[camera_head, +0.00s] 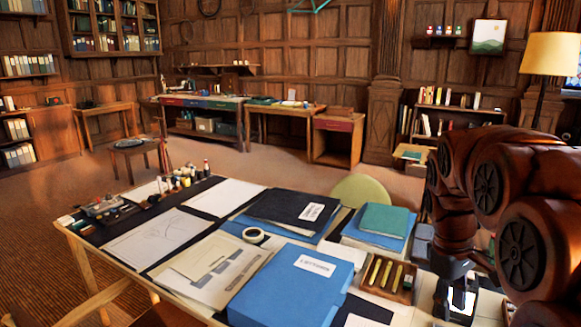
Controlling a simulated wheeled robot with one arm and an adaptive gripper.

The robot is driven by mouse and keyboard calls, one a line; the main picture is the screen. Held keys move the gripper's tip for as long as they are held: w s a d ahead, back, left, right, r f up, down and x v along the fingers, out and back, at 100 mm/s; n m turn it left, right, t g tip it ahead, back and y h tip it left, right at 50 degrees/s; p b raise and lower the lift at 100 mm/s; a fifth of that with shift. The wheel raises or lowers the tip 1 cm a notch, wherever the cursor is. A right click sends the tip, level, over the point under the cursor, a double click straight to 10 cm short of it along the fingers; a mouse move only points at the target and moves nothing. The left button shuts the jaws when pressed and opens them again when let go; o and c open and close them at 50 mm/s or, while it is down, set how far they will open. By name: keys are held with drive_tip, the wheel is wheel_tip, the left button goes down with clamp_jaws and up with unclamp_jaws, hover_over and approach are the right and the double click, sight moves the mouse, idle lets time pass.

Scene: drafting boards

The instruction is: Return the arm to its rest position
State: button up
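My arm (490,205) is folded at the right edge of the view, its dark red links with black round caps close to the camera. My gripper (452,268) hangs low beneath it, dark grey, over the right end of the drafting table (75,240). Its fingers are hard to make out against dark things there, so I cannot tell if they are open or shut. A black item with a white U-shaped patch (461,301) shows just below it. I see nothing clearly held.
On the table are a blue box file (290,290), a black folder (290,208), a teal book (383,219), a tape roll (254,235) and a wooden tray (388,276) of yellow sticks. A round green seat (360,190) stands behind. A lamp (549,53) is at far right. Open carpet lies beyond.

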drive_tip(key=s+a+f+m, duration=0.1)
drive_tip(key=s+a, duration=0.3)
drive_tip(key=s, duration=0.4)
drive_tip(key=s+a+f+m+y+p, duration=0.1)
drive_tip(key=s+a, duration=0.3)
drive_tip(key=s, duration=0.4)
drive_tip(key=s+a+f+m+p, duration=0.1)
drive_tip(key=s+a+f+m, duration=0.2)
drive_tip(key=s, duration=0.5)
drive_tip(key=shift+a+y, duration=0.4)
drive_tip(key=shift+a, duration=0.25)
